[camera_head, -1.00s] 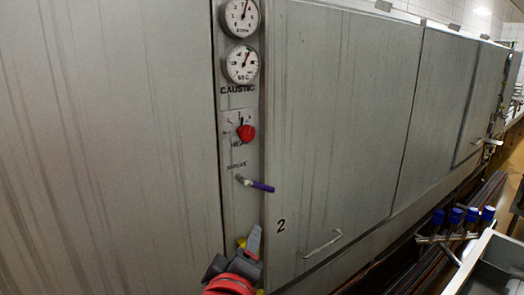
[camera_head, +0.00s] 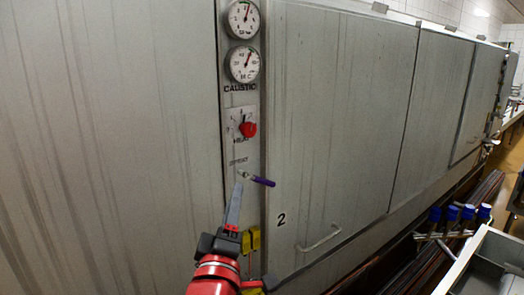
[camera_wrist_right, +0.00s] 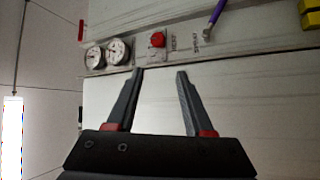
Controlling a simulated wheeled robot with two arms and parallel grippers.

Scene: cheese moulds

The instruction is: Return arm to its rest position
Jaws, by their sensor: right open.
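My right gripper (camera_head: 238,188) rises from the bottom of the head view on its red arm, fingers pointing up. In the head view its fingertips lie just below the purple-handled lever (camera_head: 258,180); I cannot tell whether they touch the panel. In the right wrist view the gripper (camera_wrist_right: 160,73) has its two grey fingers spread apart with nothing between them. The red knob (camera_wrist_right: 157,39) and the purple lever (camera_wrist_right: 217,12) show beyond the fingertips. My left gripper is in neither view.
A control strip carries two round gauges (camera_head: 243,64) and the red knob (camera_head: 248,130). Yellow parts (camera_head: 251,239) sit beside my right gripper. Large grey cabinet doors (camera_head: 330,130) flank the strip, one with a bar handle (camera_head: 320,238). Blue-capped valves (camera_head: 452,213) stand at right.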

